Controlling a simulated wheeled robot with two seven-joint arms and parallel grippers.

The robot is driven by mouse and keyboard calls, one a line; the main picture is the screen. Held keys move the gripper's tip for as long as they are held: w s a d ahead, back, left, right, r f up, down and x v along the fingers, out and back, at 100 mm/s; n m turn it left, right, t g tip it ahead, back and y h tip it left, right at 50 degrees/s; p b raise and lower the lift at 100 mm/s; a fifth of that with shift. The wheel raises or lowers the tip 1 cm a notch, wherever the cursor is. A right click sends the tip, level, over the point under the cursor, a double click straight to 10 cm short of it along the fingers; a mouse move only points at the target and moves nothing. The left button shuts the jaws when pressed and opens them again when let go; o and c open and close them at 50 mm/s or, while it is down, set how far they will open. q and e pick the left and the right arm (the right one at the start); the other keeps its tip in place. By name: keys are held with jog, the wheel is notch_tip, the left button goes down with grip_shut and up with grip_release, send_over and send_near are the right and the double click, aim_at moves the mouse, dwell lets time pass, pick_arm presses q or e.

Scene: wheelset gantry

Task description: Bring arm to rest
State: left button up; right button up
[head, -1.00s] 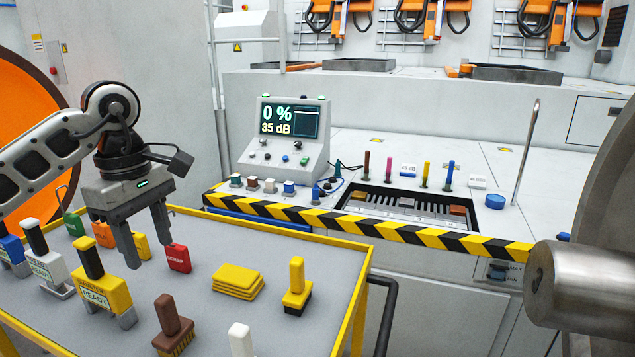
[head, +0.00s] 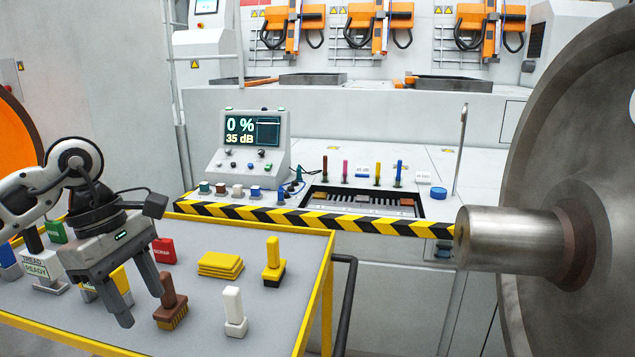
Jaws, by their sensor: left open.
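My left gripper (head: 140,308) comes in from the left and hangs above the grey cart top (head: 262,296), fingers pointing down. Its jaws are open with nothing held between them. A brown brush (head: 169,300) stands just right of the fingers in the picture. A yellow block tool (head: 118,281) is partly hidden behind the fingers. My right gripper is not in view.
On the cart are a white-handled tool (head: 234,312), a yellow brush (head: 273,262), stacked yellow pads (head: 220,265) and a red tag (head: 164,250). A control box (head: 250,147) stands on the bench behind. A large steel wheel (head: 560,120) with its axle stub (head: 510,240) fills the right side.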

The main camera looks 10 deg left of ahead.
pick_arm(q)
jog(key=s+d+f+n+t+h, duration=0.1)
jog(key=s+d+n+t+h, duration=0.15)
jog(key=d+n+h, duration=0.85)
jog(key=s+d+f+n+t+h, duration=0.1)
jog(key=d+n+t+h, duration=0.35)
jog(key=d, duration=0.95)
jog(key=w+a+f+n+t+y, duration=0.1)
jog(key=a+f+n+t+y, duration=0.35)
jog(key=n, duration=0.85)
jog(key=w+a+f+n+t+y, duration=0.15)
jog(key=f+n+t+y, duration=0.45)
jog(key=n, duration=0.6)
jog(key=s+a+f+n+g+y, duration=0.2)
jog(key=s+f+n+g, duration=0.1)
jog(key=s+f+n, duration=0.3)
jog(key=s+a+f+n+g+y, duration=0.2)
jog(key=s+f+n, duration=0.4)
jog(key=f, duration=0.5)
jog(key=shift+f+g+y, duration=0.15)
jog(key=shift+g+y, duration=0.15)
jog(key=shift+g, duration=0.55)
